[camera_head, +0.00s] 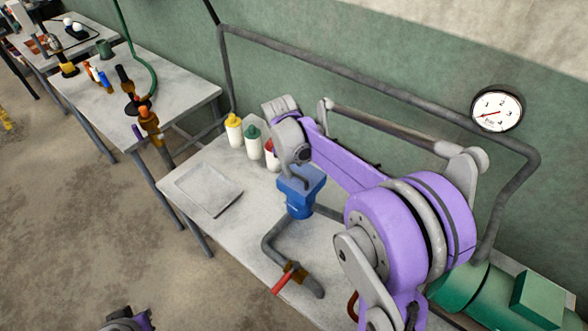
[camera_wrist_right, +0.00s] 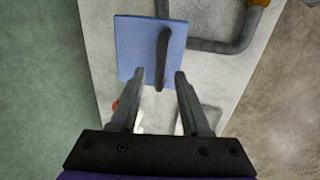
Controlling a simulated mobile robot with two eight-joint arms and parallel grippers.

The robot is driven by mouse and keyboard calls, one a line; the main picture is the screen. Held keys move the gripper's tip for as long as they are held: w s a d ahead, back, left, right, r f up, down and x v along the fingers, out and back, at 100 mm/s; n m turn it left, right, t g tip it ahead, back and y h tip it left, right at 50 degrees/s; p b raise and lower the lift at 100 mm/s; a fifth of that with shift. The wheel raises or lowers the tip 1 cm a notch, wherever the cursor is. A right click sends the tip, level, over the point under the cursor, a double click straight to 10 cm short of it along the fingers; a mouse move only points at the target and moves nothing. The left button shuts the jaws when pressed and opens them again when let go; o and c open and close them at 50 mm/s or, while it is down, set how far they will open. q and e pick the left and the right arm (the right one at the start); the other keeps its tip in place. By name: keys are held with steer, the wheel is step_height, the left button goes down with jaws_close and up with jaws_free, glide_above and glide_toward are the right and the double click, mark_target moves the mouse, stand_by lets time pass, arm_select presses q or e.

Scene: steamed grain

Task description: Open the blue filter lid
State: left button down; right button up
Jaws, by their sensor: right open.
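The blue filter (camera_head: 300,206) stands on the table, joined to a grey pipe. Its flat square blue lid (camera_head: 314,175) lies on top and looks shut; it also shows in the right wrist view (camera_wrist_right: 131,45), with a dark bar handle (camera_wrist_right: 162,50) across it. My right gripper (camera_wrist_right: 160,74) is open above the lid. The near end of the handle shows between its two fingertips, and I cannot tell whether they touch it. My left gripper is not clearly in view.
A grey pipe (camera_head: 274,243) with a red valve handle (camera_head: 285,279) runs in front of the filter. A yellow-capped bottle (camera_head: 234,134), a green-capped bottle (camera_head: 252,145) and a red-topped one stand behind. A shallow tray (camera_head: 179,181) lies left. A green motor-like body (camera_head: 480,292) is at right.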

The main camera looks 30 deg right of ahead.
steer(key=shift+d+f, duration=0.15)
steer(key=shift+f, duration=0.75)
steer(key=shift+c, duration=0.4)
jaws_close()
stand_by(0.5)
